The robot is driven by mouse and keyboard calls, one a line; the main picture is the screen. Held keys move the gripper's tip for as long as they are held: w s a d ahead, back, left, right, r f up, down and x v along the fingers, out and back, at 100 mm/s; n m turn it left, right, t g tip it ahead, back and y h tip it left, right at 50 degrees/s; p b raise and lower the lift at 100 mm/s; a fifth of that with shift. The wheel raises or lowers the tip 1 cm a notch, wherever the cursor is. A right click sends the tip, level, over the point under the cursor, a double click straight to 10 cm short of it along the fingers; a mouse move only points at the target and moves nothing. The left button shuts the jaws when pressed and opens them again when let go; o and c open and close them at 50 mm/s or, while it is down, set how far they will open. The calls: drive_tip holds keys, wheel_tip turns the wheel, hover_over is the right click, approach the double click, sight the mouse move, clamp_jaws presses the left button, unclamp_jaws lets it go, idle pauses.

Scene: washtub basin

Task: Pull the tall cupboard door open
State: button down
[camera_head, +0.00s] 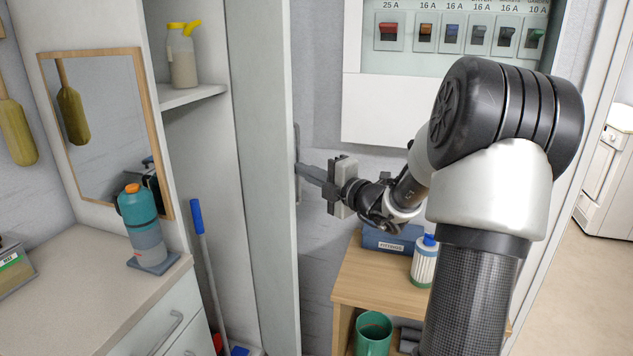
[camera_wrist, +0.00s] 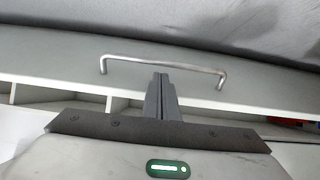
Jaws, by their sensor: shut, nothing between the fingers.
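The tall cupboard door (camera_head: 262,150) stands open, swung out and seen nearly edge-on in the head view. Its silver bar handle (camera_head: 297,140) is on the face turned toward my arm, and it shows whole in the wrist view (camera_wrist: 160,62). My gripper (camera_head: 301,169) reaches in from the right, with its fingertips close to the handle and door face. In the wrist view its fingers (camera_wrist: 160,78) are shut and empty, with the tips just below the bar near its middle. I cannot tell whether they touch the handle or door.
The cupboard interior holds a shelf (camera_head: 190,94) with a yellow-topped bottle (camera_head: 182,62) and a blue-handled pole (camera_head: 200,235). A counter (camera_head: 75,290) with a teal bottle (camera_head: 142,220) is at left. A wooden stand (camera_head: 375,282) with a white bottle (camera_head: 424,263) stands below my arm.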

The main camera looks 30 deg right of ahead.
drive_tip(key=shift+x, duration=1.45)
drive_tip(key=shift+r, duration=0.1)
drive_tip(key=w+d+n+y+p, duration=0.1)
drive_tip(key=w+d+p, duration=0.1)
drive_tip(key=d+p, duration=0.4)
drive_tip(key=shift+d+g+y+p, duration=0.15)
drive_tip(key=shift+g+y+p, duration=0.25)
drive_tip(key=shift+p, duration=0.8)
